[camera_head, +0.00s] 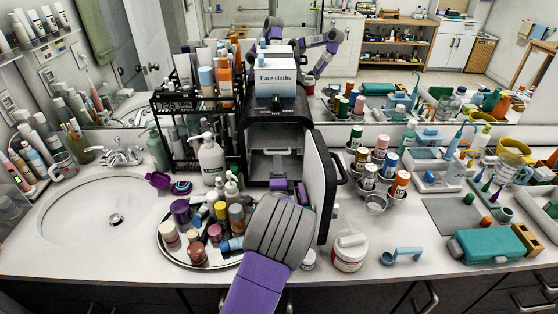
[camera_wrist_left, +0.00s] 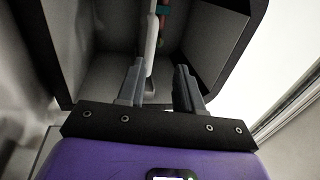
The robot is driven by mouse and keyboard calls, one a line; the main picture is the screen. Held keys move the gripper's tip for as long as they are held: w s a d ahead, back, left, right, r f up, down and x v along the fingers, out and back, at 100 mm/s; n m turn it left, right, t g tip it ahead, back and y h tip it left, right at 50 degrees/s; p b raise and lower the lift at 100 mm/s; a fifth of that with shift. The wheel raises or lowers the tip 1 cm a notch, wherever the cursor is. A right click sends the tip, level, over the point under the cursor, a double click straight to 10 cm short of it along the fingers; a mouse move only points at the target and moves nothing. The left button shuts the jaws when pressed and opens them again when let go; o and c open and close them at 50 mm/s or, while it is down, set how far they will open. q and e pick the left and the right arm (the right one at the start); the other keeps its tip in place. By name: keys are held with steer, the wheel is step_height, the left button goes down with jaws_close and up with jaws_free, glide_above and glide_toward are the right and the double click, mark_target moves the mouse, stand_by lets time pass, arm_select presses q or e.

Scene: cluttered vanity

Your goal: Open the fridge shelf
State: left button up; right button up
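The small black fridge (camera_head: 252,150) stands at the back middle of the vanity, with its door (camera_head: 322,188) swung open to the right. A pale shelf (camera_head: 277,151) shows across its inside. In the left wrist view, a thin white edge (camera_wrist_left: 151,45), apparently the shelf, runs up into the dark interior. My left gripper (camera_head: 281,168) is at the fridge opening, its fingers partly hidden in the head view. In the left wrist view, the two fingers (camera_wrist_left: 158,82) are apart, with the white edge between them. Contact cannot be told. My right gripper is not in view.
A box of face cloths (camera_head: 276,82) sits on the fridge. A crowded round tray (camera_head: 181,262) lies left of my left forearm. A white jar (camera_head: 349,251) stands right of the door.

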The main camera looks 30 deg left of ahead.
mark_target(277, 153)
arm_select(q)
steer(key=shift+f+b+x, duration=0.2)
steer(key=shift+b+x, duration=0.15)
steer(key=shift+x, duration=0.85)
steer(key=shift+f+b+x, duration=0.25)
steer(key=shift+b+x, duration=0.05)
steer(key=shift+x, duration=0.95)
steer(key=shift+f+b+x, duration=0.2)
steer(key=shift+b+x, duration=0.15)
steer(key=shift+x, duration=0.85)
steer(key=shift+w, duration=0.1)
steer(key=shift+c, duration=0.4)
jaws_close()
